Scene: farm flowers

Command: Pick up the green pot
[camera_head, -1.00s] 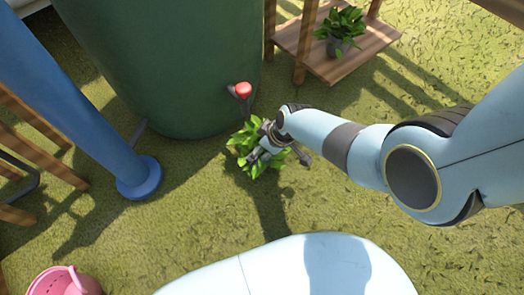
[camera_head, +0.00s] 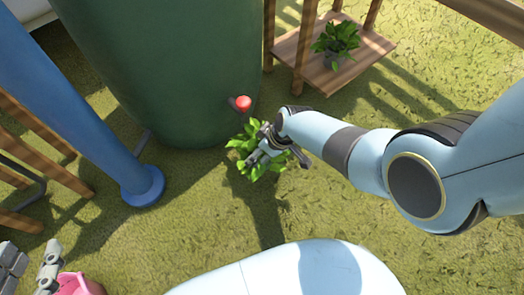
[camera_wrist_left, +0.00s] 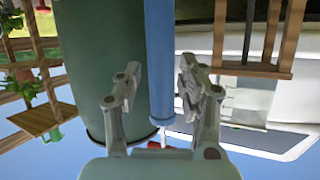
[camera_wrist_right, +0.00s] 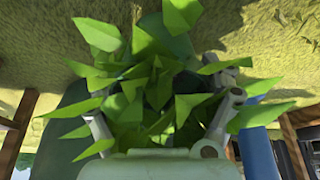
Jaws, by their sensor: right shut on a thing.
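A leafy green plant (camera_head: 246,143) is at my right gripper (camera_head: 268,150), above the grass in front of the big dark green barrel. In the right wrist view its leaves (camera_wrist_right: 150,95) fill the space between the fingers (camera_wrist_right: 160,118). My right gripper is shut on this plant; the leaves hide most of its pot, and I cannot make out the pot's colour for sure. My left gripper (camera_head: 30,268) is at the lower left, by a pink basket (camera_head: 78,285). In the left wrist view its fingers (camera_wrist_left: 158,90) are apart and hold nothing.
The dark green barrel (camera_head: 170,70) has a red tap (camera_head: 243,103) just behind the plant. A blue post (camera_head: 100,125) stands to the left. A wooden shelf (camera_head: 310,65) with another potted plant (camera_head: 335,42) is at the back. Open grass lies in front.

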